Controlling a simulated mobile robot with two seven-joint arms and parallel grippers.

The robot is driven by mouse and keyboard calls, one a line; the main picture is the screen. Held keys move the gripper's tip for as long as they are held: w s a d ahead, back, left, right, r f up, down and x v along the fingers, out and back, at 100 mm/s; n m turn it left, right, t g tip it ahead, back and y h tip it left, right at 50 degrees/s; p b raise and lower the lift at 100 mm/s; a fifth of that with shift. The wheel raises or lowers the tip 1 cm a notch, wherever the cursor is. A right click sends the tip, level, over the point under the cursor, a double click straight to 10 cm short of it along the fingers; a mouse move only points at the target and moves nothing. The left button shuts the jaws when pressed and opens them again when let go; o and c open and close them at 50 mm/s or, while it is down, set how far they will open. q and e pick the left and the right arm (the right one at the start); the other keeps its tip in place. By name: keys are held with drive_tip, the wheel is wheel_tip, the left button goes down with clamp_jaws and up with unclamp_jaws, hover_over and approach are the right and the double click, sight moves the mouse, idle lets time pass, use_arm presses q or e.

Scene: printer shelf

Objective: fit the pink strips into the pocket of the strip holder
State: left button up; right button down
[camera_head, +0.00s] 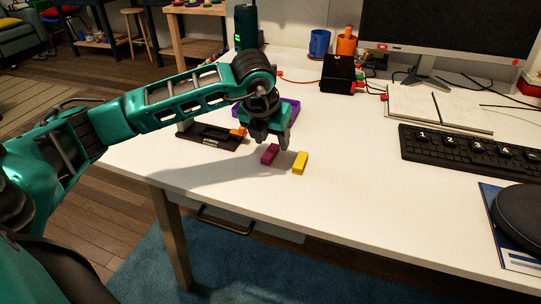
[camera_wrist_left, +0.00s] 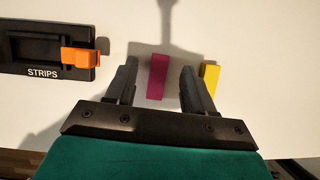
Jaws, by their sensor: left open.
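A pink strip block (camera_head: 270,154) lies on the white table. In the left wrist view the pink block (camera_wrist_left: 157,76) is between the open fingers of my left gripper (camera_wrist_left: 156,82). My left gripper (camera_head: 268,142) points down over it in the head view; whether the fingers touch it I cannot tell. The black strip holder (camera_head: 215,137) lies to the left of the gripper. In the wrist view the holder (camera_wrist_left: 30,71) bears the label "STRIPS" and has an orange piece (camera_wrist_left: 80,58) at its right end. My right gripper is not in view.
A yellow block (camera_head: 300,162) lies just right of the pink one, close to the right finger in the wrist view (camera_wrist_left: 210,78). A purple tray (camera_head: 294,106) is partly hidden behind the gripper. A keyboard (camera_head: 470,153) is at right. The table front is clear.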

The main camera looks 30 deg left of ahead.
use_arm(q)
drive_tip(key=shift+x, duration=1.2)
drive_tip(key=shift+c, duration=0.4)
clamp_jaws()
